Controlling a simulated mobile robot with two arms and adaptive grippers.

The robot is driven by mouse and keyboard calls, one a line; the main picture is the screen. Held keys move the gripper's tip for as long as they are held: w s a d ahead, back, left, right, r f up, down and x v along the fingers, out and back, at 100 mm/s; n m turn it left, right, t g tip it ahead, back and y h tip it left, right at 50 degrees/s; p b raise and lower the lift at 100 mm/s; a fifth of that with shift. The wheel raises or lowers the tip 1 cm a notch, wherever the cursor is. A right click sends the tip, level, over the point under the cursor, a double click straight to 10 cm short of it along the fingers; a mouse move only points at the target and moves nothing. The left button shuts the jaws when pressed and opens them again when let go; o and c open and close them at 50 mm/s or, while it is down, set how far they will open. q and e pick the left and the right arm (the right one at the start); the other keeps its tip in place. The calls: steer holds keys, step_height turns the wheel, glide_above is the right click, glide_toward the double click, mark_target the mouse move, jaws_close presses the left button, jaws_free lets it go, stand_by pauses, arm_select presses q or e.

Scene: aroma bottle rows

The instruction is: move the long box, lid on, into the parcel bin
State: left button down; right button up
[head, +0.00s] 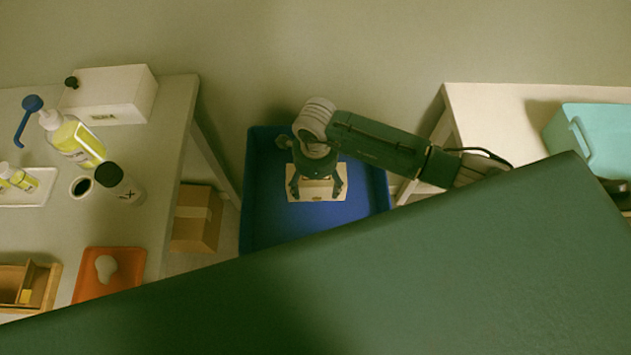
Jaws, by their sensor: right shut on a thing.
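My right gripper (316,186) is over the blue bin (262,215) and shut on a pale box (317,195) with a small label on its near side. I take this to be the long box. The gripper hides much of its top, so I cannot tell how its lid sits. The box is within the bin's outline; whether it touches the bin floor cannot be told. My left gripper is not in view.
The left table (150,200) holds a white box (115,92), a yellow pump bottle (78,142), a dark-capped bottle (124,187) and an orange tray (90,283). A cardboard box (195,220) stands below. A teal bin (598,135) is on the right table (490,115).

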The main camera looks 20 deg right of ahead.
steer(key=shift+f+b, duration=0.25)
steer(key=shift+b, duration=0.2)
step_height(320, 180, down, 8)
steer(key=b, duration=0.7)
steer(key=shift+f, duration=0.1)
steer(key=shift+a+b, duration=0.1)
steer(key=shift+b, duration=0.25)
stand_by(0.9)
steer(key=shift+f+b, duration=0.55)
steer(key=shift+f, duration=0.05)
stand_by(0.5)
steer(key=o, duration=1.3)
steer(key=shift+c, duration=0.2)
